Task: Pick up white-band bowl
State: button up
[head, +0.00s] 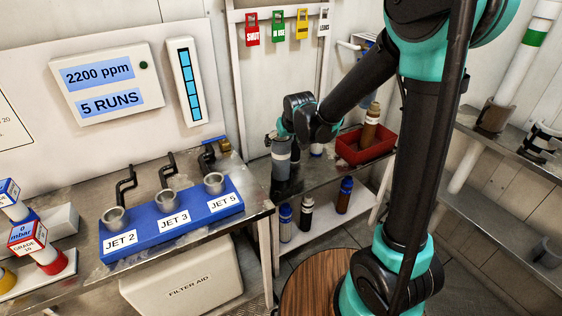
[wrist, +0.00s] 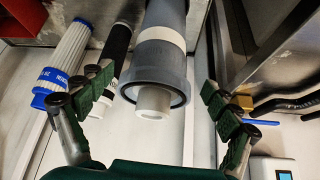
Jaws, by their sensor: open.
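The white-band bowl (wrist: 168,68) is a grey cylinder with a white ring around it. In the wrist view it is at the upper middle, with its rimmed end and a white inner piece facing the camera. In the head view a grey cylinder with a pale band (head: 281,160), which looks like the same bowl, stands on the metal bench right of the jet block. My gripper (wrist: 157,84) is open, with one finger on each side of the bowl in the picture. I see no contact. In the head view my fingers are hard to make out near the bowl's top.
Close to the bowl in the wrist view are a black cylinder (wrist: 114,56) and a white pleated cartridge (wrist: 68,55) with a blue end. A brass fitting (wrist: 243,101) lies right. A red tray (head: 366,147) holds a brown bottle (head: 371,122).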

aim_at(281, 161)
jog(key=shift+x, duration=3.4)
jog(key=shift+d+f, duration=0.1)
jog(key=shift+d, duration=0.1)
jog(key=shift+c, duration=0.5)
jog(key=c, duration=1.8)
